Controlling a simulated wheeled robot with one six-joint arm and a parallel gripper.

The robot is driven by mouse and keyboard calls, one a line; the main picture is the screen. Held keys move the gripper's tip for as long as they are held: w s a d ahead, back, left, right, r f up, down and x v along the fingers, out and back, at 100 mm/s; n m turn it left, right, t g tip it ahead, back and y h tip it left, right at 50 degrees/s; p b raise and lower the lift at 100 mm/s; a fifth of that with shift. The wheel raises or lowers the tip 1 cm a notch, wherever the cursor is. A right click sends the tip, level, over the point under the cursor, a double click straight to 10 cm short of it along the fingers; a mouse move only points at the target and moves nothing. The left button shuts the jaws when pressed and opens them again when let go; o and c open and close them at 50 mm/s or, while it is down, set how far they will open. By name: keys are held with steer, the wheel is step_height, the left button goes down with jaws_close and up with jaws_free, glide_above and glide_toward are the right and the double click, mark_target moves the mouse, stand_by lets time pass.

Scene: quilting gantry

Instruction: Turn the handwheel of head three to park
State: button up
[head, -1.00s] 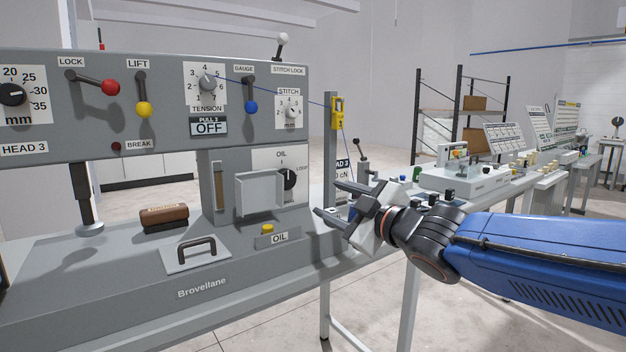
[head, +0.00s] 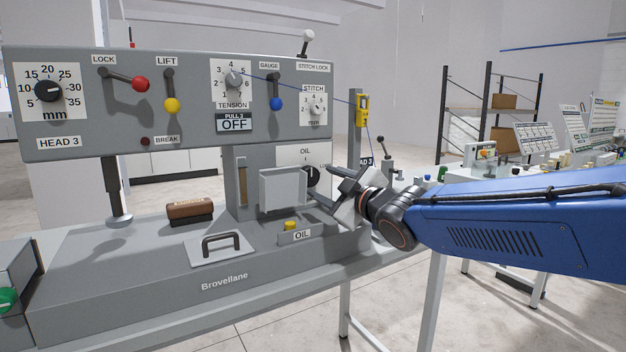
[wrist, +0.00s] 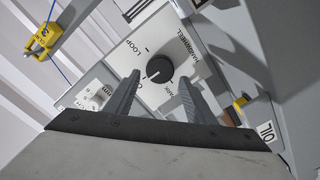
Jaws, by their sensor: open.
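The head three handwheel is a round black knob (wrist: 160,68) on a white plate (wrist: 143,48) in the wrist view. The plate reads LOOP, HANDWHEEL and PARK; another label is partly covered by a finger. The knob's white mark points to the lower left in that view, toward the partly covered label and away from PARK. In the head view the knob (head: 312,176) shows under the word OIL, close to my fingers. My gripper (wrist: 158,82) is open and empty, one finger to each side of the knob in the picture. I cannot tell how far its tips are from the plate.
A yellow oil cap (head: 291,225) sits below. A brown-topped brush (head: 190,209) and a black handle (head: 221,243) are on the bed.

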mark_target(312, 178)
steer(key=shift+x, duration=3.15)
steer(key=c, duration=0.8)
